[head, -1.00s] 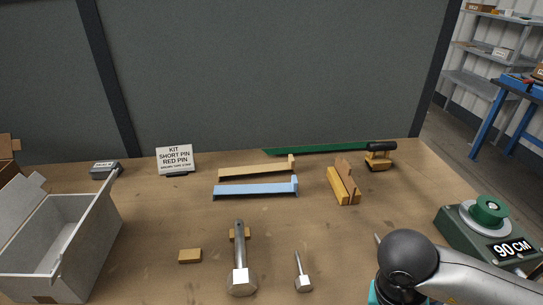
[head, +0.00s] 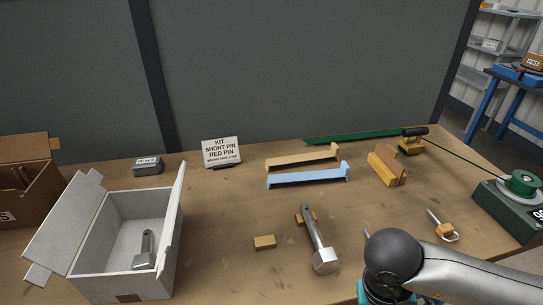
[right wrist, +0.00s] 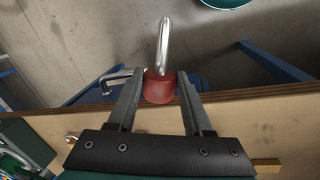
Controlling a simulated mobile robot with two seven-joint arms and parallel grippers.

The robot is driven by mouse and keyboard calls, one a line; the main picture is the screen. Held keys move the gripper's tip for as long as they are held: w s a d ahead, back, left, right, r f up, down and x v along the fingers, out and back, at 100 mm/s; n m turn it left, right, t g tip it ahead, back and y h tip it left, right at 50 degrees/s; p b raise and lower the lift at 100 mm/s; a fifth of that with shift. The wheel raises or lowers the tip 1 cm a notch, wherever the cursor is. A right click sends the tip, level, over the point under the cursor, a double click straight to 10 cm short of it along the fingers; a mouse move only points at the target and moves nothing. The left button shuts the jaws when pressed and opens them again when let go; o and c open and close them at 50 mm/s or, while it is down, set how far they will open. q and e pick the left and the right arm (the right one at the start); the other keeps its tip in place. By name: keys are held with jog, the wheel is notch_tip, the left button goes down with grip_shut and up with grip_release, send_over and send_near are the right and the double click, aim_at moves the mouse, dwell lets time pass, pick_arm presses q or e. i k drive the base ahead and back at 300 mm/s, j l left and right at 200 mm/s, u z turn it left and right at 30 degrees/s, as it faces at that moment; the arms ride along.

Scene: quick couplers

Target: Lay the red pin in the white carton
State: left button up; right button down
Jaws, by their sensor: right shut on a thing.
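The red pin (right wrist: 160,88) is in the right wrist view, its red body between the fingers of my right gripper (right wrist: 160,98). A bright metal end projects upward in that picture. My right gripper is shut on it, over the table edge with floor behind. The white carton (head: 128,276) stands open at the left of the table in the head view, flaps spread. A grey pin (head: 145,251) lies inside it. In the head view my right arm covers the lower right, and neither the red pin nor the right gripper shows. My left gripper is not in view.
A pin with a yellowish end (head: 441,228) lies right of my arm. Behind are a blue bracket (head: 308,179), a tan bracket (head: 303,158) and a kit sign (head: 221,152). A brown box (head: 25,190) stands far left.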

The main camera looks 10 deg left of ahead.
aim_at(132, 256)
jog(key=k+j, duration=0.1)
jog(key=j, duration=0.35)
jog(key=k+j, duration=0.1)
jog(key=j, duration=0.3)
jog(key=k+j, duration=0.1)
jog(key=j, duration=0.75)
jog(key=k, duration=0.05)
